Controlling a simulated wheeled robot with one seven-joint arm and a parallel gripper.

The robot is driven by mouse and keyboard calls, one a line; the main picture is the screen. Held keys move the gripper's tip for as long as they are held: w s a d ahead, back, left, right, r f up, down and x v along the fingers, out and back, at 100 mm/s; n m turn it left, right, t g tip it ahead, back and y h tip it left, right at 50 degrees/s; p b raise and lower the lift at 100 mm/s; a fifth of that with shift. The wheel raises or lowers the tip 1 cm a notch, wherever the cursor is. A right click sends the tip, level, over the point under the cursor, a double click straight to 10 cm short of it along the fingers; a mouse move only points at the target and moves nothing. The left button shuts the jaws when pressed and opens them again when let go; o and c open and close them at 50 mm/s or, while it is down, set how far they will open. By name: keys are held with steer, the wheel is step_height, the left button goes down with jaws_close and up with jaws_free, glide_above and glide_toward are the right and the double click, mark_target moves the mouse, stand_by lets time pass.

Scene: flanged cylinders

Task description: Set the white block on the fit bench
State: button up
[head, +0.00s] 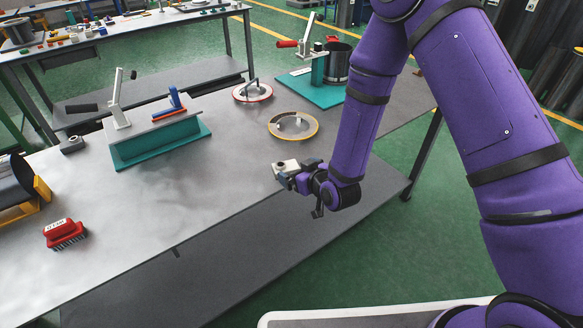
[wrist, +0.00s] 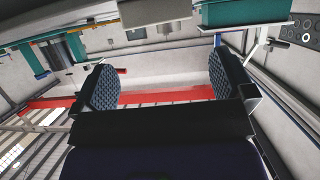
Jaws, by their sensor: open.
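The grey workbench (head: 205,215), which I take for the fit bench, runs diagonally across the head view. My gripper (head: 285,175) is at its front edge, pointing left. In the wrist view its dark textured pads (wrist: 165,84) stand wide apart, with no clear object held between them. A small pale blocky piece (head: 284,166) shows at the gripper's tip; I cannot tell whether it is the white block or part of the gripper.
A teal fixture (head: 160,148) with a lever stands at the left. A red brush (head: 65,234) lies on the near left. A red-rimmed disc (head: 240,95) and a teal base (head: 325,96) with cylinders are behind my gripper. The bench's middle front is clear.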

steer(key=v, duration=0.7)
steer(key=d+r+m+g+h, duration=0.1)
steer(key=d+r+h, duration=0.1)
steer(key=d+r, duration=0.35)
steer(key=d+r+g+h, duration=0.1)
steer(key=d+r, duration=0.2)
steer(key=r, duration=0.6)
steer(key=d+r+m+h, duration=0.15)
steer(key=d+r, duration=0.25)
steer(key=r, duration=0.4)
steer(key=s+d+r+m+g+h, duration=0.1)
steer(key=s+d+r, duration=0.2)
steer(key=s, duration=0.5)
steer(key=s+d+r+m+g, duration=0.1)
steer(key=s+d+r+g, duration=0.1)
steer(key=s+d+r, duration=0.2)
steer(key=s+d+r+m+g+h, duration=0.1)
steer(key=s+r, duration=0.5)
steer(key=s, duration=0.6)
steer(key=shift+d+r+m+h, duration=0.25)
steer(key=shift+d+m+h, duration=0.15)
steer(key=shift+d, duration=0.8)
steer(key=shift+w, duration=0.1)
